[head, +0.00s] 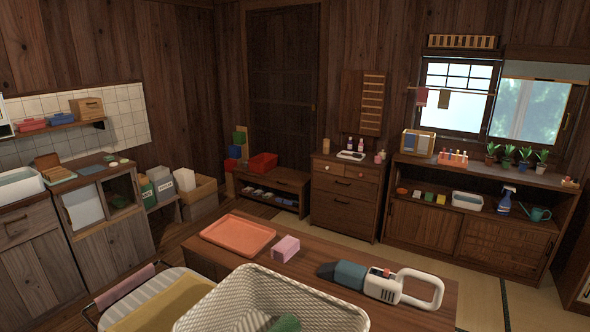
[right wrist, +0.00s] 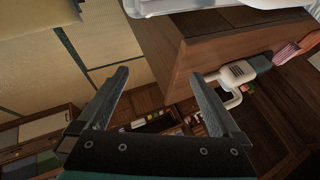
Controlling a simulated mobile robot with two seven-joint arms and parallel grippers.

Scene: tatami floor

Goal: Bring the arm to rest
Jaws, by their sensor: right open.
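My right gripper (right wrist: 158,98) shows in the right wrist view with its two dark fingers spread apart. Nothing is between the fingers. It hangs beside the wooden table (right wrist: 190,60), over the floor, apart from the table's side in that view. Neither gripper shows in the head view. My left gripper is in neither view.
The table (head: 428,318) bears an orange tray (head: 238,236), a pink box (head: 285,248) and a handheld vacuum (head: 382,283). A white basket (head: 240,290) with something green in it stands in front. Tatami floor (right wrist: 50,70) is clear beside the table.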

